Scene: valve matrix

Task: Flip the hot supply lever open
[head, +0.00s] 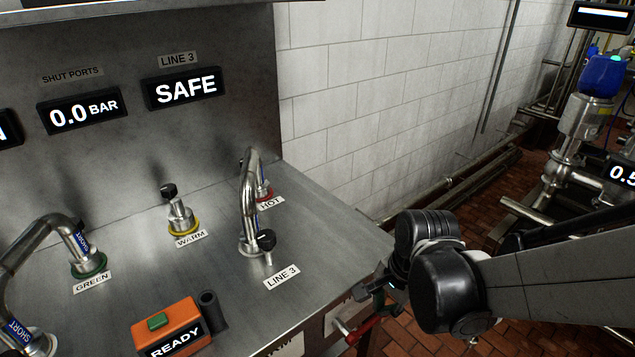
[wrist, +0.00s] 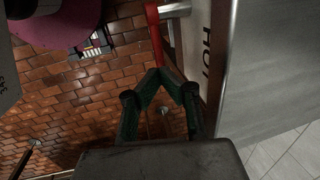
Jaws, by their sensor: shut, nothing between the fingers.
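The hot supply lever is a red handle (head: 362,330) low on the cabinet's front side in the head view. In the wrist view the red lever (wrist: 157,38) runs from a metal pipe stub at the top down to my fingertips. My gripper (wrist: 158,76) is shut and empty, its two fingertips meeting at the lever's lower end. The tips overlap the lever in the picture; I cannot tell whether they touch it. In the head view my gripper (head: 380,290) is partly hidden behind my wrist, just above and right of the red handle.
The panel beside the lever, marked HOT (wrist: 207,52), stands close on the right of my fingers. The steel worktop (head: 225,270) carries bent pipes, a red-ringed HOT port (head: 265,192) and an orange READY box (head: 167,326). Open brick floor lies left of my fingers in the wrist view.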

